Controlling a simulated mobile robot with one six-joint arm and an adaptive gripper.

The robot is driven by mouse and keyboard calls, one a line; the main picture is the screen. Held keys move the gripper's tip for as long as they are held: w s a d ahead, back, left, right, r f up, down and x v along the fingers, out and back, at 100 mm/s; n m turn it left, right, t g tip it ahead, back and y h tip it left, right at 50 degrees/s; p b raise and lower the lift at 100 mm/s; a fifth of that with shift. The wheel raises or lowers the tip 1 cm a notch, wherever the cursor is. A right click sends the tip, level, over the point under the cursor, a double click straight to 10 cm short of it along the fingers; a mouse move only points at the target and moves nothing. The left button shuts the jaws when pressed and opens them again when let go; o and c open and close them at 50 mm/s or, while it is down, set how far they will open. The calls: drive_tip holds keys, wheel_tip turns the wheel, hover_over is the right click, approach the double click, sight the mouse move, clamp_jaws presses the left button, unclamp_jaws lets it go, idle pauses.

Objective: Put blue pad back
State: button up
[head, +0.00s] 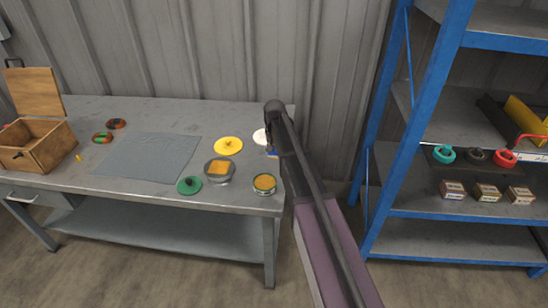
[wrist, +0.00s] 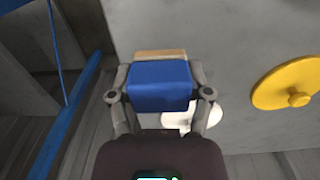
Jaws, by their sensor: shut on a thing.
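The blue pad (wrist: 160,86) is a blue block with a tan, wood-like strip along its far edge. My gripper (wrist: 160,95) is shut on it, with a finger on each side, in the wrist view. In the head view a small blue part of the pad (head: 271,151) shows at the right end of the grey workbench (head: 150,115). There my arm hides most of my gripper and the pad. A white round lid-like piece (wrist: 205,118) lies partly hidden behind the pad and gripper. I cannot tell whether the pad touches the bench.
A grey mat (head: 147,157) is clear. An open wooden box (head: 35,148) stands left. A blue shelf rack (head: 378,190) stands right.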

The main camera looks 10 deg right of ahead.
sight(274, 162)
drive_tip(key=shift+w+f, duration=0.2)
drive_tip(key=shift+w, duration=0.6)
drive_tip(key=shift+s+f+b, duration=0.1)
drive_tip(key=shift+f+b, duration=1.5)
drive_tip(key=shift+b, duration=0.25)
drive_tip(key=shift+f, duration=0.15)
drive_tip(key=o, duration=1)
wheel_tip(274, 162, up, 12)
drive_tip(key=p, duration=1.2)
drive_tip(key=shift+r, duration=0.2)
